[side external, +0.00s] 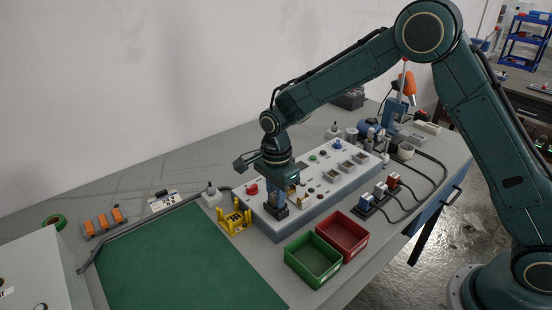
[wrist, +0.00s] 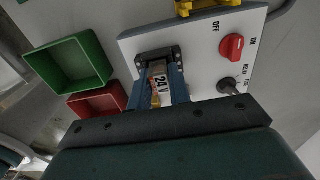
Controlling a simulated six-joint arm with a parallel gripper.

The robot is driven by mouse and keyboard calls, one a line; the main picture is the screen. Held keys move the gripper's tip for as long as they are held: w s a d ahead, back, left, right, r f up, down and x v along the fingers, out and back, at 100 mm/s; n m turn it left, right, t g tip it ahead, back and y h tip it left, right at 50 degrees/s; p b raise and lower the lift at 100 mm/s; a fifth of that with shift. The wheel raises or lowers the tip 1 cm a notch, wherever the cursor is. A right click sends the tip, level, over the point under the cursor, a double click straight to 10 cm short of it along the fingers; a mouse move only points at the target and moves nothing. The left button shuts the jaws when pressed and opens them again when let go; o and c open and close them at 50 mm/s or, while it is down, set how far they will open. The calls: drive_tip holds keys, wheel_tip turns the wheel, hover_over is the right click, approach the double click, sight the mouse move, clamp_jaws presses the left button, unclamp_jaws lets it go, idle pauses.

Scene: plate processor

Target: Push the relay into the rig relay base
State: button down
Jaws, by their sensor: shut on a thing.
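My gripper (side external: 280,197) is shut on the relay, its blue fingers pointing down over the near left end of the grey rig panel (wrist: 205,50). In the wrist view the relay (wrist: 160,82) shows a white "24V" label and an orange part between the two blue fingers. The black relay base (wrist: 146,54) shows just beyond the fingertips on the panel. The relay's lower end is hidden, so I cannot tell how far it sits in the base. In the side view the fingers mostly cover the relay.
A red knob (wrist: 232,47) marked OFF and ON and a black toggle (wrist: 228,86) are beside the gripper. A green bin (side external: 313,260) and a red bin (side external: 342,237) stand in front of the panel. A yellow holder (side external: 234,220) stands left; the green mat (side external: 185,265) is clear.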

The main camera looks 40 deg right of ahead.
drive_tip(key=shift+f, duration=0.1)
drive_tip(key=c, duration=1.2)
unclamp_jaws()
drive_tip(key=shift+s+f, duration=0.1)
wheel_tip(320, 180, up, 14)
